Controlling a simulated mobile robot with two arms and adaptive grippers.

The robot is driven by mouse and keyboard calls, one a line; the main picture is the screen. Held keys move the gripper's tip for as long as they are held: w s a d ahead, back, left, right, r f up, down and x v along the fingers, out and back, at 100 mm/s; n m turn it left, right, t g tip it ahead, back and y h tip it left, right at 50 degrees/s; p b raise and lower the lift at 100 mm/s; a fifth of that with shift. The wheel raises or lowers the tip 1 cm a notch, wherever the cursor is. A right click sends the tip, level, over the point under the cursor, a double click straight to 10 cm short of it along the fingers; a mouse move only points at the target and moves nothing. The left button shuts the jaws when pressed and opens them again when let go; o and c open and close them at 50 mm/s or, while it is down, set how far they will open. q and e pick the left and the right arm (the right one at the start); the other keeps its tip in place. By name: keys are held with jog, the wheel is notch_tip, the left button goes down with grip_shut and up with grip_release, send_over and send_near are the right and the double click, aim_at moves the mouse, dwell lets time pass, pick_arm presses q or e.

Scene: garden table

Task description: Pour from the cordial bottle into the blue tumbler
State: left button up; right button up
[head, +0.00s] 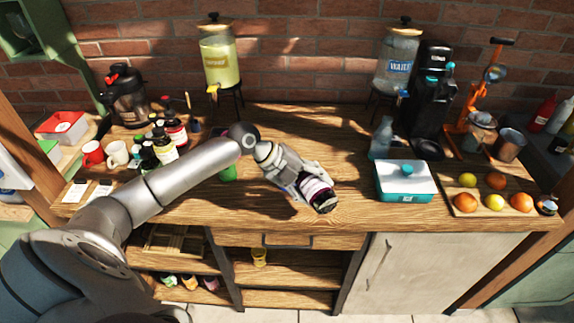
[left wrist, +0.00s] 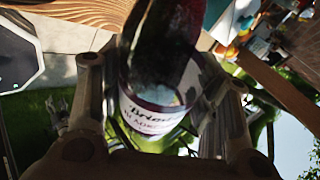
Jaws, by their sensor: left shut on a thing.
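My left gripper (head: 300,182) is shut on a dark bottle with a white label (head: 318,190), which I take to be the cordial bottle. The bottle is tilted, one end pointing down toward the front right, above the front part of the wooden table (head: 350,215). In the left wrist view the bottle (left wrist: 165,45) lies between the two fingers (left wrist: 160,105), its printed label facing the camera. I cannot make out a blue tumbler; it may be hidden behind my arm or the bottle. A green object (head: 228,173) shows partly under my left arm. My right gripper is not in view.
Several bottles (head: 164,150) and two mugs (head: 116,152) stand at the left. A teal-and-white box (head: 405,183), a clear bottle (head: 381,138) and a fruit board (head: 480,207) are at the right. Drink dispensers (head: 219,60) stand at the back. The table's middle back is clear.

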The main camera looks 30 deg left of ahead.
pick_arm(q)
jog(key=shift+r, duration=0.1)
jog(key=f, duration=0.1)
jog(key=f+y, duration=0.1)
jog(key=d+f+m+t+y, duration=0.1)
jog(key=shift+s, duration=0.25)
jog(key=shift+w+a+f+t, duration=0.1)
jog(key=shift+t, duration=0.2)
jog(key=shift+a+f+m+y, duration=0.15)
jog(key=shift+f+m+y, duration=0.15)
jog(key=shift+f+y, duration=0.2)
dwell(1.1)
